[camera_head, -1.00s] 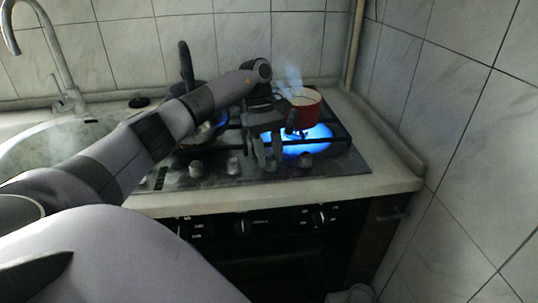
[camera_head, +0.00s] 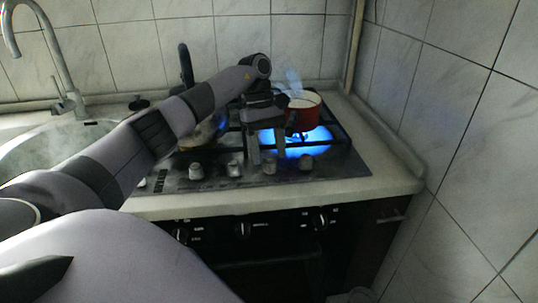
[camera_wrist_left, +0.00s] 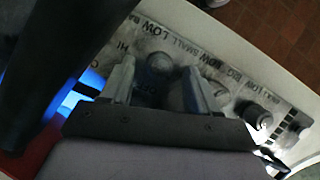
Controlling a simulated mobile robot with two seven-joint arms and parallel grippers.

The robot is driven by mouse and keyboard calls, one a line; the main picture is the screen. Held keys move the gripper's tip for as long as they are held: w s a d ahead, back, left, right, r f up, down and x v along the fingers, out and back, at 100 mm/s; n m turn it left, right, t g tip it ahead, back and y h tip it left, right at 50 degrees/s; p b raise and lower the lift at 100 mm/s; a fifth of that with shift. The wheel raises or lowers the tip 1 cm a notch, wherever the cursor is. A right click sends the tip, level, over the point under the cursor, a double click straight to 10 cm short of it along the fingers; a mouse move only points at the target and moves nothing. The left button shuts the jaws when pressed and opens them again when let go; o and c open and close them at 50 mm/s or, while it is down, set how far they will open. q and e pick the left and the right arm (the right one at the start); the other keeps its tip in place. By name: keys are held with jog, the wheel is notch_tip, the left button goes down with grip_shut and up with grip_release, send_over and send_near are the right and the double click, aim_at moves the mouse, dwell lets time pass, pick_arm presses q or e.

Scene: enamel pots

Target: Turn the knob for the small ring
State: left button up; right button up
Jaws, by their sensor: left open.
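The stove's control knobs stand in a row along the front of the dark hob. One grey knob (camera_head: 269,166) shows between the fingertips of my left gripper (camera_head: 268,155), which is open. In the left wrist view the fingers stand either side of a round knob (camera_wrist_left: 159,63), and a gap to it seems to remain. I cannot tell how far the fingertips reach down around the knob. My right gripper is not in view.
A steaming red pot (camera_head: 301,113) stands at the back right above a bright blue flame (camera_head: 306,139). A pan with an upright dark handle (camera_head: 186,64) sits on the left, partly behind my arm. A tiled wall (camera_head: 460,130) is right.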

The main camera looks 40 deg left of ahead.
pick_arm(q)
jog(key=v, duration=0.5)
jog(key=shift+a+r, duration=0.15)
jog(key=shift+r, duration=0.15)
